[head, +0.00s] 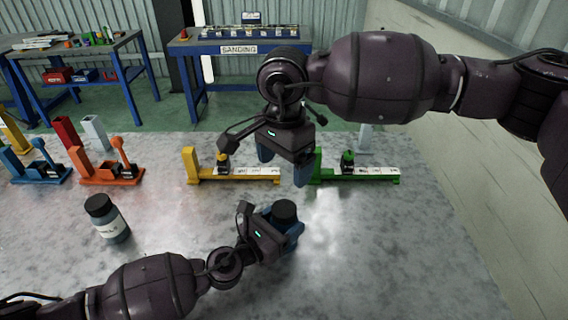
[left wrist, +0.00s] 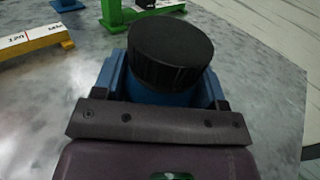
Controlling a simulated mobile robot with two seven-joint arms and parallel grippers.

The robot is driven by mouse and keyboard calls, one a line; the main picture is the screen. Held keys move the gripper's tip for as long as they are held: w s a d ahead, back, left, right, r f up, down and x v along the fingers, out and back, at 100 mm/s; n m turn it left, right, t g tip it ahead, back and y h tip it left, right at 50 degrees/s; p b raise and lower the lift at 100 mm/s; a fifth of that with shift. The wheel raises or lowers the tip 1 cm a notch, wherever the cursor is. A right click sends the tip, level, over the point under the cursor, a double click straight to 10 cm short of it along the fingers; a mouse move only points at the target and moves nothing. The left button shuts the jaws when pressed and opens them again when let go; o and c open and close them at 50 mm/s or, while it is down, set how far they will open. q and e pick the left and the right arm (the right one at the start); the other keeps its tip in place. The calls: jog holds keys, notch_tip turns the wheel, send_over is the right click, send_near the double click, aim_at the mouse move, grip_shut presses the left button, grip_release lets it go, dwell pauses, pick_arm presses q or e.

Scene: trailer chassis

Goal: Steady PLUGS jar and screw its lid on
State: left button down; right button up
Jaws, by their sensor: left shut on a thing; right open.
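A jar with a black lid (head: 284,211) stands on the metal table. My left gripper (head: 291,234) is shut around this jar, its blue fingers on both sides of the body below the lid. In the left wrist view the ribbed black lid (left wrist: 170,55) sits on top of the jar; I cannot tell how tightly it is seated. The jar's label is hidden, so its name cannot be read. My right gripper (head: 283,168) is open and empty, fingers pointing down, above and behind the lid.
A second black-lidded jar (head: 107,218) with a white label stands to the left. Yellow (head: 235,180) and green (head: 365,179) measuring fixtures lie behind the grippers. Orange (head: 112,178) and blue (head: 30,170) clamp fixtures stand at back left. The table's right front is clear.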

pick_arm(q)
jog(key=shift+c, duration=0.5)
grip_release()
jog(key=shift+a, duration=0.1)
jog(key=b+v, duration=0.1)
jog(key=v, duration=0.8)
jog(key=shift+s+a, duration=0.15)
jog(key=shift+s, duration=0.1)
jog(key=shift+s+a+r, duration=0.1)
jog(key=shift+s+a, duration=0.3)
